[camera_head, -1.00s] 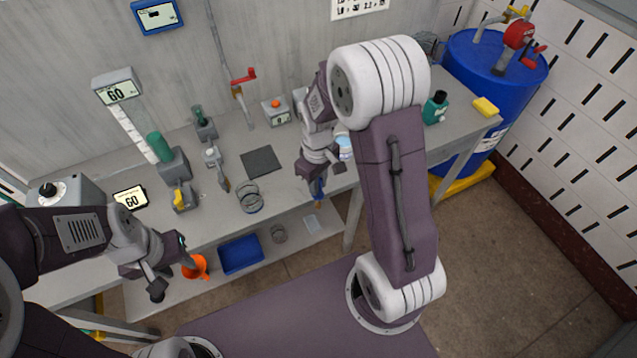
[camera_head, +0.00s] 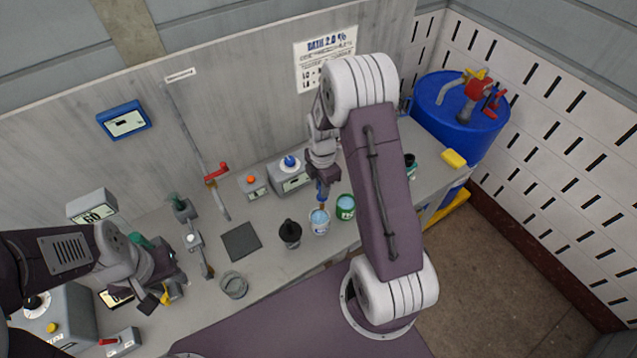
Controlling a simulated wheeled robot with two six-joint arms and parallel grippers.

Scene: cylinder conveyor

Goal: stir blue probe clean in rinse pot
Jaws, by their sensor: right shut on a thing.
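My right gripper (camera_head: 322,182) is shut on the blue probe (camera_head: 322,196), which points down. The probe's lower end is at the mouth of a white pot (camera_head: 320,229) with light blue liquid; how deep it reaches is not clear. A green pot (camera_head: 345,213) with a white label stands just right of it. I cannot read which pot is marked as rinse. My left gripper (camera_head: 165,290) looks open, its fingers apart around or above a small yellow part (camera_head: 166,297) at the left of the bench. Whether it touches that part is not clear.
A dark pot (camera_head: 290,233) stands left of the white pot. A dark square pad (camera_head: 241,241), a ring-shaped holder (camera_head: 233,285) and a boxed device with a blue knob (camera_head: 291,180) are nearby.

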